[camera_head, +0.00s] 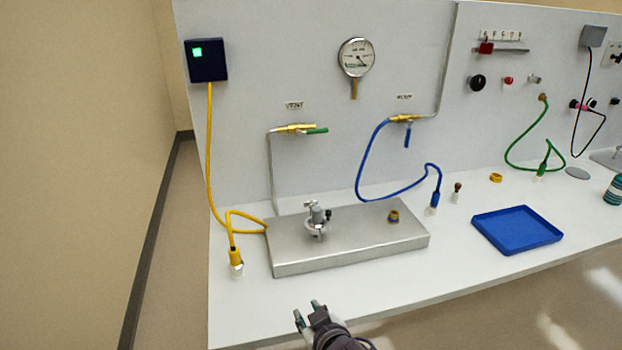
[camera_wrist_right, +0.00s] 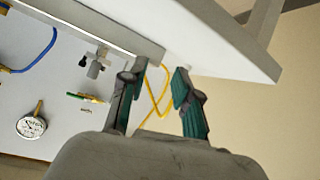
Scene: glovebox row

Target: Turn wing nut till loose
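A small silver metal fitting (camera_head: 317,222) stands upright on the grey steel block (camera_head: 350,255), toward its left part. A wing-shaped silver piece at its top looks like the wing nut (camera_head: 311,204), but it is too small to tell for sure. The fitting also shows in the right wrist view (camera_wrist_right: 97,65), with a black knob beside it. My right gripper (camera_head: 308,307) is in front of the block near the bench's front edge, apart from the fitting. In the right wrist view its two fingers (camera_wrist_right: 155,80) are spread with nothing between them. My left gripper is not in view.
A brass fitting (camera_head: 393,217) stands on the block's right part. A yellow cable (camera_head: 211,150) ends in a plug (camera_head: 236,262) left of the block. A blue hose (camera_head: 362,165) hangs behind. A blue tray (camera_head: 516,230) lies to the right. The bench front is clear.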

